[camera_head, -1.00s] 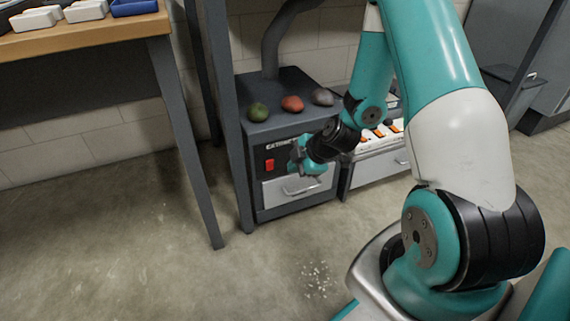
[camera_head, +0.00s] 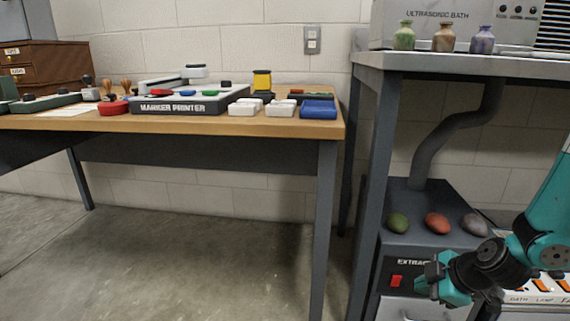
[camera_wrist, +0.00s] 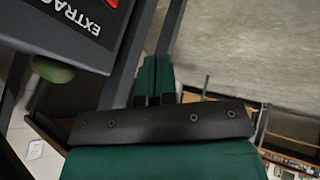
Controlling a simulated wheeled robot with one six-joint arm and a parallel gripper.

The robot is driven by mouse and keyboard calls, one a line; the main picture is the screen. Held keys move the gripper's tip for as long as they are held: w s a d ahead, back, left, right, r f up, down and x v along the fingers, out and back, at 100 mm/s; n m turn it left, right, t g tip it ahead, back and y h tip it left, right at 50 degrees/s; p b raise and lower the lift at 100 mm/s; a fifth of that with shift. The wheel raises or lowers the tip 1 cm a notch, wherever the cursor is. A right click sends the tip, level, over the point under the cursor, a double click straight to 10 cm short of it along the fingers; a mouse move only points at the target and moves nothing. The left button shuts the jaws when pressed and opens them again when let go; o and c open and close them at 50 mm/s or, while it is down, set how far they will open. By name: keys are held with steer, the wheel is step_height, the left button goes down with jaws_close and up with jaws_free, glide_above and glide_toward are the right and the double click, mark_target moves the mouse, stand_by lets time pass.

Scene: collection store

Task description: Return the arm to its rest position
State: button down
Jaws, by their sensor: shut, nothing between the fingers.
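My gripper (camera_head: 436,280) is at the lower right of the head view, in front of the grey extractor cabinet (camera_head: 397,240). Its teal fingers are together and hold nothing. In the wrist view the two shut fingers (camera_wrist: 154,80) show at the middle, with bare floor beyond them to the right. Part of my arm runs out of the head view at the right edge.
A green stone (camera_head: 398,222), a red stone (camera_head: 437,222) and a grey stone (camera_head: 474,224) lie on the cabinet. A wooden table (camera_head: 215,127) with a marker printer (camera_head: 180,104) stands left. Three bottles stand on the upper shelf (camera_head: 460,63). Floor below the table is clear.

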steer(key=s+a+r+m+g+y+p, duration=0.1)
steer(key=s+a+r+g+p, duration=0.1)
steer(key=a+r, duration=0.8)
steer(key=s+a+r+m+g+p, duration=0.25)
steer(key=s+a+r, duration=0.25)
steer(key=s+r, duration=0.4)
steer(key=s+a+r+m+g+p, duration=0.25)
steer(key=s+a+r, duration=0.25)
steer(key=s+r, duration=0.5)
step_height(320, 180, up, 37)
steer(key=p, duration=3.7)
steer(key=shift+w+d+r+m+t+h, duration=0.2)
steer(key=shift+m+t+h, duration=0.1)
steer(key=shift+m, duration=0.1)
